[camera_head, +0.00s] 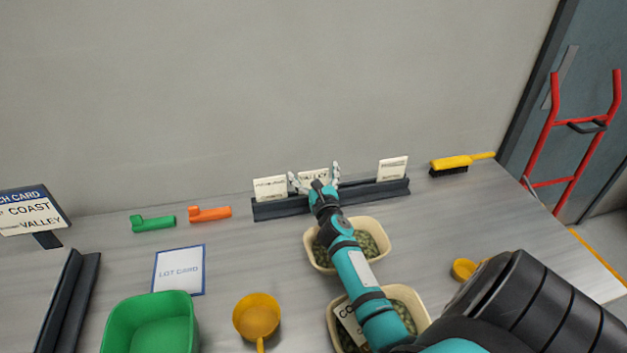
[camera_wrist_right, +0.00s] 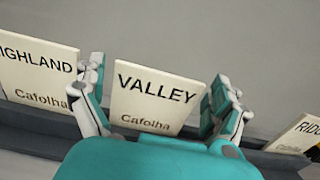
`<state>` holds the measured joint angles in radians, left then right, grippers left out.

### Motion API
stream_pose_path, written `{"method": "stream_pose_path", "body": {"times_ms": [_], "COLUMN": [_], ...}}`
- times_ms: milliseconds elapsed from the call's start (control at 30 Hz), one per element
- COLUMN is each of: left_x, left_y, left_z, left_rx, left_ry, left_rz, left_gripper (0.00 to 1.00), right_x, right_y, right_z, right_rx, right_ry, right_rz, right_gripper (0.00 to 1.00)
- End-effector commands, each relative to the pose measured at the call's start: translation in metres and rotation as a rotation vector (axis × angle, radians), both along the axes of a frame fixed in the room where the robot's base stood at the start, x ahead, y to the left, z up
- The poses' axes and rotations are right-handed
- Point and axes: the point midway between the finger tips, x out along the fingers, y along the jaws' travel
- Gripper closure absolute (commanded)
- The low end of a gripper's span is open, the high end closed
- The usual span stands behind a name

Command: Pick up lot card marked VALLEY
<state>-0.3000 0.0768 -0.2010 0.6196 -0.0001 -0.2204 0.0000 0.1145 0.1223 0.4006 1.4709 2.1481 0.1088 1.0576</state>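The lot card marked VALLEY (camera_wrist_right: 152,98) stands in the dark card rack (camera_head: 378,190), between the fingers of my right gripper (camera_wrist_right: 160,105). It is a cream card with black print and also shows behind the gripper in the head view (camera_head: 313,175). My right gripper (camera_head: 314,180) is open, one finger on each side of the card. The left finger is close to the card's left edge, and a gap shows on the right. The card's lower edge is hidden by the gripper and rack. My left gripper is not in view.
A HIGHLAND card (camera_wrist_right: 38,75) stands to the left and another card (camera_wrist_right: 297,135) to the right. Two cream tubs (camera_head: 378,240) of beans sit under my right arm. A green bin (camera_head: 150,325), yellow scoop (camera_head: 257,316) and yellow brush (camera_head: 450,165) lie around.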

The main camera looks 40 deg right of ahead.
Motion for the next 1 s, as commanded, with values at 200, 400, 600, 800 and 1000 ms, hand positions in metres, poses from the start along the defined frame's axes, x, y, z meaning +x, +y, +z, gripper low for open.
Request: {"method": "stream_pose_path", "body": {"times_ms": [200,400,600,800,1000], "left_x": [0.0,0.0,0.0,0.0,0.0], "left_y": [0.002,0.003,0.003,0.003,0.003], "left_z": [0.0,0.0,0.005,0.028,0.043], "left_rx": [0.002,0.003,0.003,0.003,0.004], "left_ry": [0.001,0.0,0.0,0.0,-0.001], "left_rz": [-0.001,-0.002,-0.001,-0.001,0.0], "left_gripper": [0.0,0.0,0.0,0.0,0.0], "right_x": [0.0,0.0,0.0,0.0,0.0], "right_y": [0.0,0.001,0.0,0.0,0.001], "right_z": [0.0,0.0,0.009,0.048,0.084], "right_rx": [0.0,0.001,-0.002,-0.006,-0.004], "right_ry": [0.0,0.0,-0.001,-0.001,-0.001], "right_rz": [0.0,0.0,0.002,0.003,0.003], "right_gripper": [0.31,0.38,0.38,0.38,0.38]}}
